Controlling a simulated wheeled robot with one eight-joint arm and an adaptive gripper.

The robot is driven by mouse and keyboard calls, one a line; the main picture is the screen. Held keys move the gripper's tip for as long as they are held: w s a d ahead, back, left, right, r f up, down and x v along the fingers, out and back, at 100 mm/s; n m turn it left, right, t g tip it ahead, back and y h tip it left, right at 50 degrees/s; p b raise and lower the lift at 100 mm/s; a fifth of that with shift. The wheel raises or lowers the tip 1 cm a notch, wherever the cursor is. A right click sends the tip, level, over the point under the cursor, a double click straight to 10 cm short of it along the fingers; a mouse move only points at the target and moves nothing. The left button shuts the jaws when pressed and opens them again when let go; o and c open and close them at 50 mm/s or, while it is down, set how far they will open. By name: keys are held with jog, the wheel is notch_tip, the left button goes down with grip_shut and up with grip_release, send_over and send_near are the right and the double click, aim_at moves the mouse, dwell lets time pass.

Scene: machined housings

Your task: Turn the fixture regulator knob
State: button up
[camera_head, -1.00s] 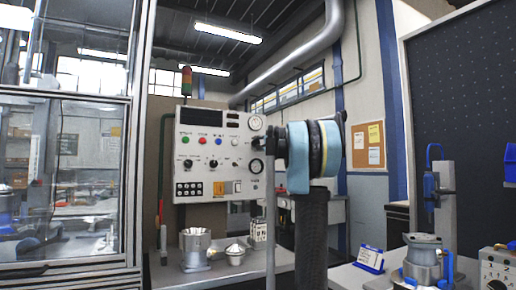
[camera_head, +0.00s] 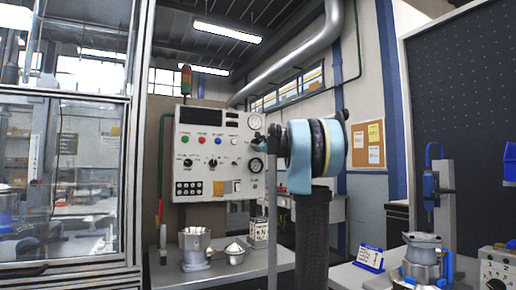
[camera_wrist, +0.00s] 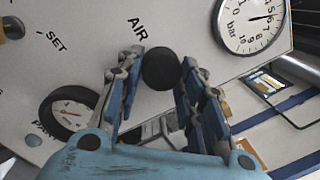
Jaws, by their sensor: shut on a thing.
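The regulator knob (camera_wrist: 161,72) is a round black knob on the pale control panel (camera_wrist: 90,30), beside the printed word AIR in the wrist view. My gripper (camera_wrist: 163,62) has its two blue-padded fingers on either side of the knob, shut on it. In the head view my gripper (camera_head: 266,139) reaches the right edge of the panel (camera_head: 207,150), between its two gauges, and the knob is hard to make out there. The larger bar gauge (camera_wrist: 251,22) sits at upper right in the wrist view, its needle near 5 to 6. A smaller gauge (camera_wrist: 69,113) is at lower left.
A metal cup-shaped housing (camera_head: 194,250) and a smaller funnel-like part (camera_head: 235,252) stand on the bench below the panel. A glazed cabinet (camera_head: 65,180) is at left. A blue-clamped fixture (camera_head: 423,255) and a dark pegboard (camera_head: 462,90) are at right.

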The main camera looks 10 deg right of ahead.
jog(key=shift+a+m, duration=0.1)
jog(key=shift+m, duration=0.3)
jog(key=o, duration=1.1)
jog(key=shift+c, duration=0.2)
jog(key=v, duration=1.1)
jog(key=shift+s, duration=0.35)
jog(key=shift+f, duration=0.15)
